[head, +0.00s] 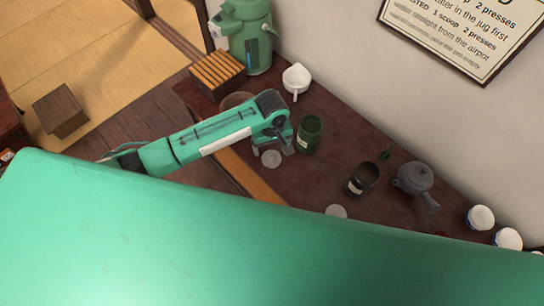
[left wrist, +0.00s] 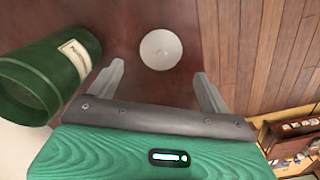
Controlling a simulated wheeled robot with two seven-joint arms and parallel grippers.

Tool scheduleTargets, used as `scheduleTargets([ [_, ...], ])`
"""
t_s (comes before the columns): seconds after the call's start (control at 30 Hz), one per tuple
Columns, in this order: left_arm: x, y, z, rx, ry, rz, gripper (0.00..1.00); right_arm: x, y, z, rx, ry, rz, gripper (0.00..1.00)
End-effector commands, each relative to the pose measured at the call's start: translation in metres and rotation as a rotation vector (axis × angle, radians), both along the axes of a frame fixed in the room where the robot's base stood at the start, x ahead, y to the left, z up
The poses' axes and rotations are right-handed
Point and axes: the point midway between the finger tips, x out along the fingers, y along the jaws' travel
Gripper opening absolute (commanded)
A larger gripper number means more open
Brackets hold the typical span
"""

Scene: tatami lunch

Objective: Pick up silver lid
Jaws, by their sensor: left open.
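A round silver-grey lid (head: 271,159) lies flat on the dark wooden table, close to the table's edge strip. It also shows in the left wrist view (left wrist: 160,48), pale with a small mark at its centre. My left gripper (head: 272,149) is above and beside this lid. In the left wrist view its two fingers (left wrist: 160,72) are spread wide and empty, with the lid just beyond their tips. A second similar grey disc (head: 336,211) lies further right, partly hidden by green bodywork of mine. My right gripper is out of view.
An open green canister (head: 310,133) stands close to my left gripper; it also shows in the left wrist view (left wrist: 45,75). A dark canister (head: 363,178), grey teapot (head: 414,179), white pitcher (head: 296,79), slatted wooden box (head: 217,73) and green airpot (head: 250,40) stand around.

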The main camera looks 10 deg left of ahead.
Motion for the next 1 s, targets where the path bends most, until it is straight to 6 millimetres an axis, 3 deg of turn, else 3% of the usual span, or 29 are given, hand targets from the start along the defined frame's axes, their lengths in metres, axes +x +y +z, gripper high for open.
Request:
scheduleTargets([
  [0.23, -0.001, 0.001, -0.017, 0.001, 0.0, -0.001, 0.81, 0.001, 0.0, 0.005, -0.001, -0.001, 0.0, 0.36],
  [0.5, -0.003, 0.004, -0.055, 0.001, 0.0, -0.001, 0.81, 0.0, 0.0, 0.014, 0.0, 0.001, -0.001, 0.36],
  [0.8, -0.003, 0.004, -0.062, 0.0, -0.001, -0.002, 0.81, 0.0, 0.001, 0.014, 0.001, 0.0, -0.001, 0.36],
  [0.83, -0.003, 0.004, -0.062, 0.0, -0.001, -0.002, 0.79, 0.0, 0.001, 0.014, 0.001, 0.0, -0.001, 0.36],
  [1.0, -0.003, 0.004, -0.062, 0.0, -0.001, -0.002, 0.49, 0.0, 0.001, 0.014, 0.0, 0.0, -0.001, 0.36],
])
